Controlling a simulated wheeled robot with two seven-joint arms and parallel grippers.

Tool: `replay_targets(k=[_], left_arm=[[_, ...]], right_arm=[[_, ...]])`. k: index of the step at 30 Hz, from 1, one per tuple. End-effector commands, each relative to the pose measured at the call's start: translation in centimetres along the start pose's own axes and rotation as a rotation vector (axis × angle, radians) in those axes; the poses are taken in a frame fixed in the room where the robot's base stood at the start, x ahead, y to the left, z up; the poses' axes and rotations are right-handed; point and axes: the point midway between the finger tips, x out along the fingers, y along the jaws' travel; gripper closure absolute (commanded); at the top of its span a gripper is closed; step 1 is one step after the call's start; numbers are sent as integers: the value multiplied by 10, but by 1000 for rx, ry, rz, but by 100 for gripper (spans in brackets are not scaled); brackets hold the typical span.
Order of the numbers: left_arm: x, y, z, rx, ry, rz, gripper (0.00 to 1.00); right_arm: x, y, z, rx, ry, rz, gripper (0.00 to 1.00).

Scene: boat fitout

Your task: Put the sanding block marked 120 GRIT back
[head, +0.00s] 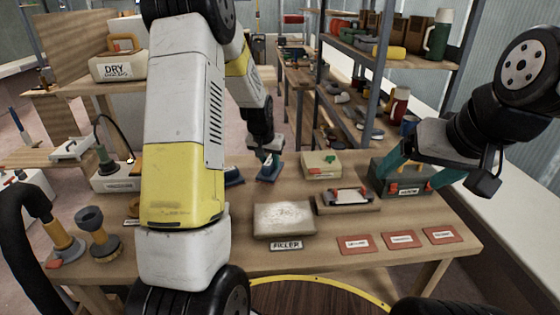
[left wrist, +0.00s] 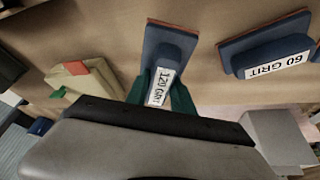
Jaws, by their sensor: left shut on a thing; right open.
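The sanding block marked 120 GRIT (left wrist: 172,45) is blue with a thin orange-brown edge and a white label. My left gripper (left wrist: 162,90) is shut on its raised grip. In the head view this block (head: 268,172) is at the far middle of the bench, under my left gripper (head: 267,157); I cannot tell whether it touches the wood. A similar block marked 60 GRIT (left wrist: 262,48) lies to its right in the left wrist view, and a blue block (head: 233,176) partly shows behind my arm. My right gripper (head: 420,174) is open around the dark toolbox's front corner region.
The bench (head: 330,255) holds a beige box (head: 321,165), a dark toolbox (head: 385,186), a tray with a handled tool (head: 348,200), a FILLER slab (head: 284,218) and three red label cards (head: 401,240). My left arm hides the left-middle bench. Shelves stand behind.

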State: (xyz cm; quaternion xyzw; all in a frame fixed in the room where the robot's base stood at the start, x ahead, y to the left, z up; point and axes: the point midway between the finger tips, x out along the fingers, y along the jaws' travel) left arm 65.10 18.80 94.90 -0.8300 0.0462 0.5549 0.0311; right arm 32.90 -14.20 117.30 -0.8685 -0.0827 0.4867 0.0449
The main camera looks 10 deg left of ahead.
Motion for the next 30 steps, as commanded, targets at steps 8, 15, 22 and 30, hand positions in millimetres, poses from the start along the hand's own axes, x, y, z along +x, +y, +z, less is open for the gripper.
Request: replay_targets(k=[8,15,22,30], left_arm=[[28,-3,3,0,-4,0,100],[36,-3,5,0,1,0,100],[39,-2,7,0,-1,0,67],[39,-2,7,0,-1,0,49]], right_arm=[[0,0,0,0,0,0,17],[0,0,0,0,0,0,17],[0,0,0,0,0,0,17],[0,0,0,0,0,0,17]])
